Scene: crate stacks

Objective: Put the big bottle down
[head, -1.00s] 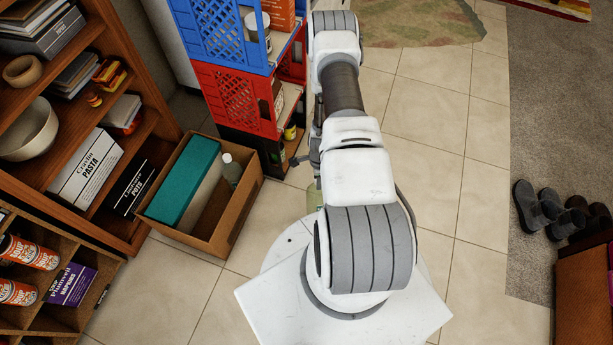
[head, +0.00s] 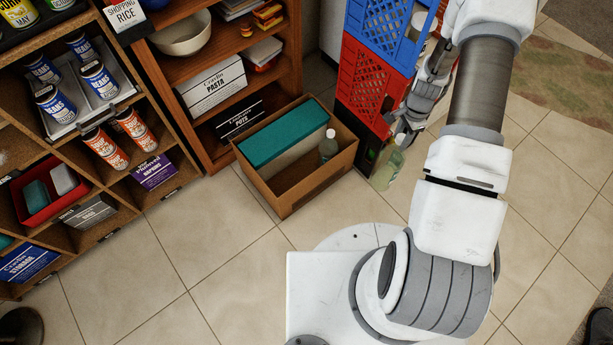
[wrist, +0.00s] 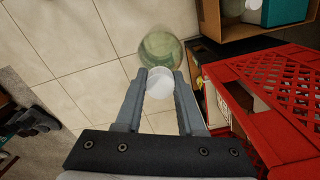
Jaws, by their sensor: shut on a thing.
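The big bottle (head: 386,168) is pale green and see-through, with a white cap. My gripper (head: 403,132) is shut on its top, and the bottle hangs below the fingers. It looks close to upright in the head view. In the wrist view the bottle (wrist: 160,47) shows past the fingertips, with its cap between the two fingers. Tiled floor lies beneath it; I cannot tell how far its base is above the tiles. The bottle is just left of my forearm and in front of the crate stack.
A cardboard box (head: 291,201) stands left of the bottle, holding a teal-lidded box (head: 283,136) and a smaller bottle (head: 328,147). The red crate (head: 368,86) and blue crate (head: 383,32) are stacked close behind my gripper. Shelves fill the left. Open tiles (head: 225,265) lie in front.

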